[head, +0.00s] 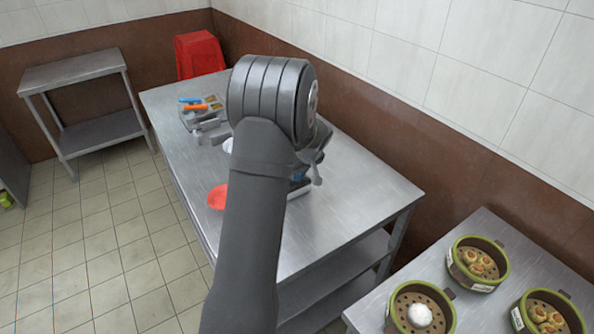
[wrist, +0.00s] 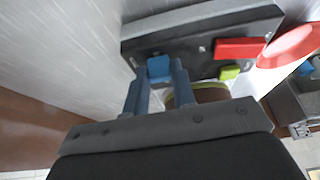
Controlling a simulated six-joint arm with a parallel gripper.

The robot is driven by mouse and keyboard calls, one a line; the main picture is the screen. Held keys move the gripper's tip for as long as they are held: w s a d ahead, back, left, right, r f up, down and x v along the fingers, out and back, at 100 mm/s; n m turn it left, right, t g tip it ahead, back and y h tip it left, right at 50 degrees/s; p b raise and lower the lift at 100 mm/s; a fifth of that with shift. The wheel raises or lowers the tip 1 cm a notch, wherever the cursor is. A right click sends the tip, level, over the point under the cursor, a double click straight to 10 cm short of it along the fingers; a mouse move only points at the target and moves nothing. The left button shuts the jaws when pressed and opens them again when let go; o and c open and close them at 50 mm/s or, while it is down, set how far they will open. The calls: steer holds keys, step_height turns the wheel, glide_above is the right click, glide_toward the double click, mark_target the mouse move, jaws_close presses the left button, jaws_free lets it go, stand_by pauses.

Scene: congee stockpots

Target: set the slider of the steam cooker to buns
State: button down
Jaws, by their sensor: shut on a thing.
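In the wrist view, a dark panel (wrist: 200,48), which looks like the steam cooker's front, lies ahead of my gripper (wrist: 158,75). A blue knob (wrist: 159,67), seemingly the slider, stands out from the panel. My two fingers are on either side of it and shut on it. I can read no setting marks. In the head view my arm hides most of the cooker and my fingers; a small blue and dark part (head: 297,179) shows beside the arm.
A red plate (head: 217,197) lies left of my arm on the steel table (head: 350,215). A tray with utensils (head: 203,112) is at the table's far end. Several bamboo steamers, one of them here (head: 479,262), stand on the right-hand table. The steel table's near right part is clear.

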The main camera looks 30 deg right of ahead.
steer(key=c, duration=1.2)
jaws_free()
steer(key=shift+s, duration=0.1)
steer(key=v, duration=1.7)
steer(key=shift+r, duration=0.25)
steer(key=x, duration=1.7)
steer(key=shift+f, duration=0.25)
